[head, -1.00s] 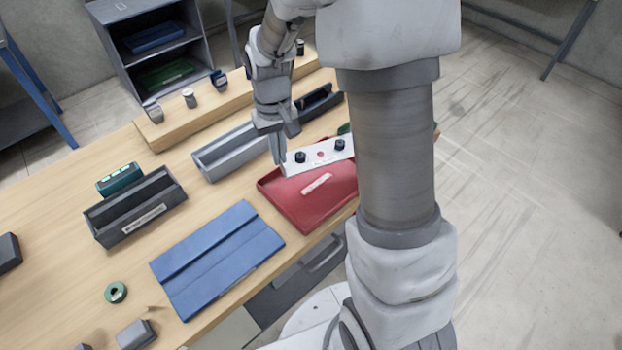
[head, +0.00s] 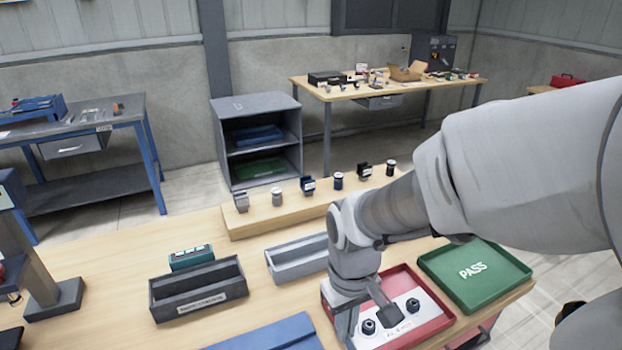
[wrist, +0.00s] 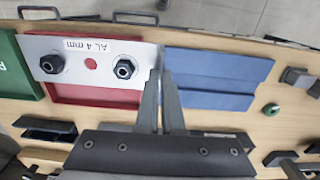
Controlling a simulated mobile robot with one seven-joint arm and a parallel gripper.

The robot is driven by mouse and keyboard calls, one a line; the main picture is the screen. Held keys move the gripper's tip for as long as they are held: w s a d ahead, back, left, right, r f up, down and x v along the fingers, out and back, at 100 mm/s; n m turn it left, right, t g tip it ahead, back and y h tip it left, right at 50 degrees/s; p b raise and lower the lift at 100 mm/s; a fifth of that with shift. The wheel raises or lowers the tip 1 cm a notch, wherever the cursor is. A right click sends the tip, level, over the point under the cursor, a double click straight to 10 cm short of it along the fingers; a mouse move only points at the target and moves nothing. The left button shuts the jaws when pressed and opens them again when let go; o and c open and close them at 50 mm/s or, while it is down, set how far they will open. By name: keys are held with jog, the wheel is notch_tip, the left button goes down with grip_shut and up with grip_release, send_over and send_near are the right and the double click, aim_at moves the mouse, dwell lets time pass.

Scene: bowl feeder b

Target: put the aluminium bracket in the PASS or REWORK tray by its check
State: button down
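The aluminium bracket (head: 402,329) is a pale plate marked "AL 4 mm", with two black bolts and a red dot between them; it also shows in the wrist view (wrist: 108,75). It lies over the red tray (wrist: 95,97), which shows in the head view too (head: 443,318). I cannot tell whether it touches the tray. My gripper (wrist: 161,78) is at one end of the bracket, its fingers nearly together on that end's edge. The green PASS tray (head: 476,276) is beside the red one and looks empty. The red tray's label is hidden.
A blue folded panel (wrist: 215,78) lies beside the red tray. A dark open bin (head: 198,290) and a grey bin (head: 298,260) stand behind. A wooden riser (head: 262,218) carries several small parts. My arm crosses above the right side.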

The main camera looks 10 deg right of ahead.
jog(key=w+d+f, duration=0.1)
jog(key=w+f, duration=0.1)
jog(key=w, duration=0.1)
jog(key=w+d+f, duration=0.1)
jog(key=w+f, duration=0.1)
jog(key=w, duration=0.1)
jog(key=w+d+f, duration=0.1)
jog(key=w, duration=0.2)
jog(key=shift+d+f+b, duration=0.4)
notch_tip(320, 180, down, 4)
jog(key=shift+f, duration=0.1)
jog(key=shift+b, duration=0.35)
